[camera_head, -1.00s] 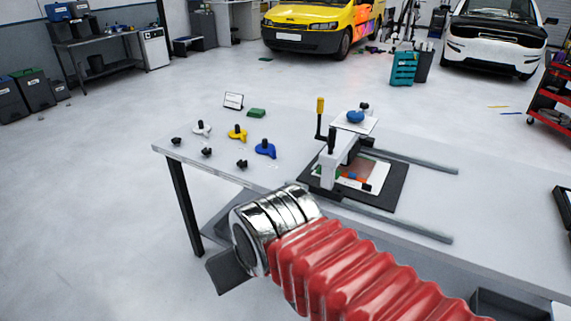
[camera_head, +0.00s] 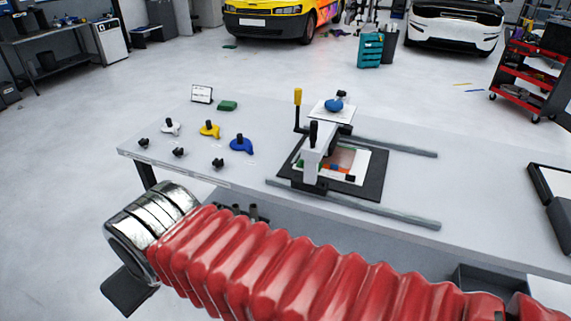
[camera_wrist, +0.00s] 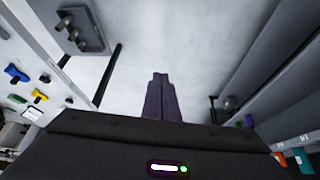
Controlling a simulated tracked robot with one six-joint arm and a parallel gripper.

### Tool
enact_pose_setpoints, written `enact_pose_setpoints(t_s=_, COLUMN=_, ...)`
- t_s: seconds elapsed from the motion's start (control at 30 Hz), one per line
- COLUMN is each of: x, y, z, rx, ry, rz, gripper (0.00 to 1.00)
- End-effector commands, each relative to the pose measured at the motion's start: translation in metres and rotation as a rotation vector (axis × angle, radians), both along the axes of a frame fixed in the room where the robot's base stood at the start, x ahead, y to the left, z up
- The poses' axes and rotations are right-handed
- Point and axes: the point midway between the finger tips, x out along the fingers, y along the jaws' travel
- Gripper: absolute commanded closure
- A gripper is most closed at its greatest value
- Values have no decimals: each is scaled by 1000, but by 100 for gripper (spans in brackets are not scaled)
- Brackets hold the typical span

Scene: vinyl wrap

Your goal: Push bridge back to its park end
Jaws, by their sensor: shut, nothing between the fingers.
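The bridge (camera_head: 312,168) is a pale block-like piece with a black knob on top. It spans the two grey rails on the workbench, near their left end, over the left part of a black-framed mat (camera_head: 370,188). The near rail (camera_head: 395,214) and far rail (camera_head: 400,148) run on to the right, clear of it. My gripper (camera_wrist: 159,76) shows in the wrist view with its dark fingers together and nothing between them, over pale floor. In the head view my arm reaches to the lower left, in front of the bench and well apart from the bridge. The fingers are hidden there.
The workbench (camera_head: 240,178) also holds white, yellow (camera_head: 210,129) and blue (camera_head: 242,144) knobbed pieces, several black knobs, a small sign (camera_head: 202,94) and a green block (camera_head: 228,105). A yellow-handled lever (camera_head: 298,98) stands behind the bridge. A dark tray lies at the right.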

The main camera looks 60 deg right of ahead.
Motion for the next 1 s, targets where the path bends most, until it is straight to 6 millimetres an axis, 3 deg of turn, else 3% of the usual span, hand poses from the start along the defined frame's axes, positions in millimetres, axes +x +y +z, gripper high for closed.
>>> enact_pose_setpoints(t_s=0.27, x=0, y=-1, z=0, rx=-1, ry=2, rz=-2, gripper=100)
enact_pose_setpoints(t_s=0.47, x=0, y=-14, z=-11, rx=-48, ry=62, rz=-44, gripper=100)
enact_pose_setpoints(t_s=0.57, x=0, y=-33, z=-22, rx=-104, ry=126, rz=-92, gripper=100)
enact_pose_setpoints(t_s=0.8, x=-8, y=-103, z=-48, rx=-296, ry=315, rz=-244, gripper=100)
enact_pose_setpoints(t_s=1.0, x=-15, y=-162, z=-59, rx=-477, ry=447, rz=-361, gripper=100)
